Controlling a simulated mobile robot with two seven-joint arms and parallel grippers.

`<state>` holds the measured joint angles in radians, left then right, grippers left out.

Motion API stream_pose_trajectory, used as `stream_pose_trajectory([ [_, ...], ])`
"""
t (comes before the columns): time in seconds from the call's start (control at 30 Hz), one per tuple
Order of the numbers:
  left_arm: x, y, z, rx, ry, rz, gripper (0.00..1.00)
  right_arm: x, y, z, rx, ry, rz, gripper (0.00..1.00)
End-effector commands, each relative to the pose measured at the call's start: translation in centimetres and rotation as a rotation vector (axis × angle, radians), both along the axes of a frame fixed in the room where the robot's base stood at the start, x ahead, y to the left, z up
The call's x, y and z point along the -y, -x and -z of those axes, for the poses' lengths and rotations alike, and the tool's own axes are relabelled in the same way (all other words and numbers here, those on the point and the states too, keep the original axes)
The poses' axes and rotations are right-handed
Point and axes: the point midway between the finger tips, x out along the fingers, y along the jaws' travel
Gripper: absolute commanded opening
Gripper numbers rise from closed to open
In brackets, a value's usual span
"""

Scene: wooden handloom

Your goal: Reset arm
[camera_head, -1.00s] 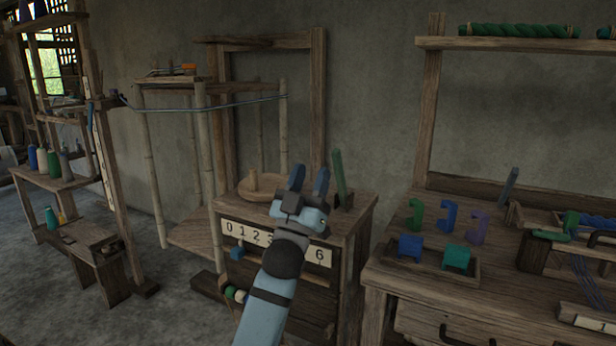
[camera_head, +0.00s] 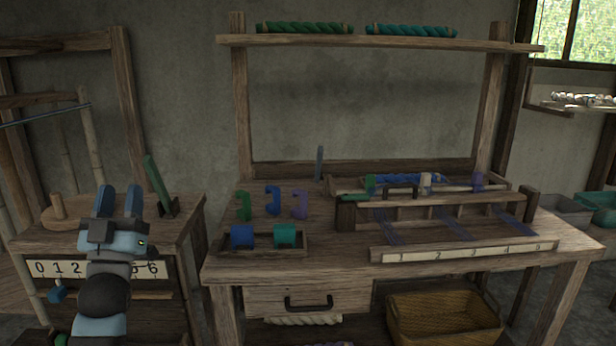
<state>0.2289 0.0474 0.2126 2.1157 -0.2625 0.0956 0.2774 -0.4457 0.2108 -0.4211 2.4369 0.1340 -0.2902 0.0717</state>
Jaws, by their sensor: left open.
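My left gripper (camera_head: 119,204) is open and empty, with its two blue fingers pointing up and apart. It is at the left of the head view, in front of the small wooden cabinet (camera_head: 185,228) with a white number strip (camera_head: 47,269). The gripper and arm hide part of that strip and the cabinet front. A green upright piece (camera_head: 157,186) stands on the cabinet just right of the gripper. My right gripper is not in view.
The workbench (camera_head: 340,225) holds green, blue and purple hooks (camera_head: 272,201), a tray with spools (camera_head: 243,236) and a wooden frame (camera_head: 440,213). A wicker basket (camera_head: 440,325) sits below. A shelf (camera_head: 380,41) carries twisted yarn. Clear bench top lies around the hooks.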

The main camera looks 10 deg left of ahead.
Motion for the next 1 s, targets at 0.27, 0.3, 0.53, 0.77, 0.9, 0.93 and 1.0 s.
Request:
stream_pose_trajectory([
  [0.27,12.3,4.3,9.7,-0.293,-0.018,0.287,0.43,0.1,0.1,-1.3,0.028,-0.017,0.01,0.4],
  [0.3,14.3,5.6,11.3,-0.347,-0.013,0.34,0.43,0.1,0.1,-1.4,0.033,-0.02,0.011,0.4],
  [0.53,23.0,13.3,17.5,-0.593,0.033,0.588,0.43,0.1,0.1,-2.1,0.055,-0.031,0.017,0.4],
  [0.77,27.6,19.2,18.6,-0.766,0.081,0.739,0.43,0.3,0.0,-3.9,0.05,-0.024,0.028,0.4],
  [0.9,27.2,18.6,17.8,-0.824,0.067,0.702,0.43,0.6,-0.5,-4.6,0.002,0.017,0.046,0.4],
  [0.93,27.1,18.5,17.6,-0.838,0.065,0.694,0.43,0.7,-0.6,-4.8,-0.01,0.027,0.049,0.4],
  [1.0,26.8,18.3,17.2,-0.872,0.058,0.675,0.43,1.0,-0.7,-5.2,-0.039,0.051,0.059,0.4],
])
